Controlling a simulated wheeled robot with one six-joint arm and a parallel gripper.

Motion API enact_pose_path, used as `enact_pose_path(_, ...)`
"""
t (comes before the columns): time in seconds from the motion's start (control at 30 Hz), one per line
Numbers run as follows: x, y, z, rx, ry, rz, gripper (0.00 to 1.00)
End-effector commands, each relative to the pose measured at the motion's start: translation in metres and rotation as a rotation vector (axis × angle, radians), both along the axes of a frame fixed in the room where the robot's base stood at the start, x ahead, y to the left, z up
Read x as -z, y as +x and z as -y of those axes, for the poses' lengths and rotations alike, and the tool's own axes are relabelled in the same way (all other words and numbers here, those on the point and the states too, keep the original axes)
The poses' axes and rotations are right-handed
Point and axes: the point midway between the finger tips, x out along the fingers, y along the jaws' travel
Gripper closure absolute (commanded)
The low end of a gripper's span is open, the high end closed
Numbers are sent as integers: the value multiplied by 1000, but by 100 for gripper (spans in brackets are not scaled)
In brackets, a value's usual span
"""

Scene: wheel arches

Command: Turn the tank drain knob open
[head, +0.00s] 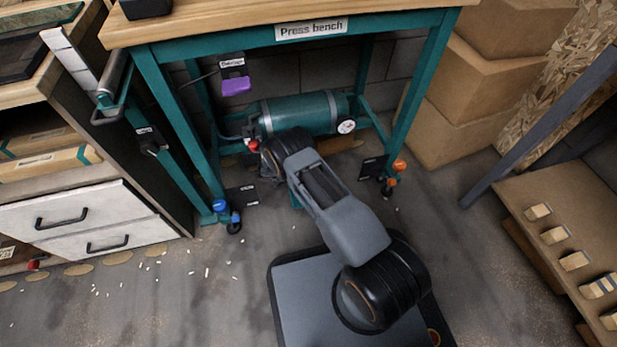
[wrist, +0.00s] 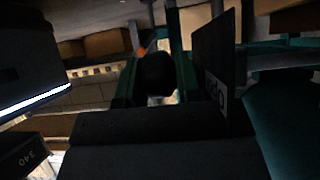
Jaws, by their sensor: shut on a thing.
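The green tank (head: 300,114) lies on its side under the press bench, with silver bands and a white dial at its right end. A small red part (head: 253,145) shows below its left end, right beside my gripper; I cannot tell whether it is the drain knob. My gripper (head: 264,155) reaches in under the tank's left end. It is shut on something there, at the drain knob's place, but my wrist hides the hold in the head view. The wrist view is dark, and the knob cannot be made out in it.
The press bench (head: 180,124) has teal legs around the tank. A purple-marked box (head: 235,82) hangs above it. Casters with a blue lever (head: 220,206) and an orange lever (head: 390,182) stand at the legs. Cardboard boxes (head: 465,95) stand right. Floor left of my base is mostly open.

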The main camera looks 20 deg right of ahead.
Motion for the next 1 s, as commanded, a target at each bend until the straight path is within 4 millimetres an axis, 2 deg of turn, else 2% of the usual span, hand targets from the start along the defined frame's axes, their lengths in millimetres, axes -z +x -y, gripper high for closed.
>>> enact_pose_path(0.3,2,2,-1,-3,-88,4,92)
enact_pose_path(0.8,1,2,-1,-3,-102,4,92)
enact_pose_path(0.83,1,2,-1,-3,-102,4,66)
enact_pose_path(0.9,1,2,-1,-3,-102,3,60)
enact_pose_path(1.0,1,1,-1,-2,-103,2,58)
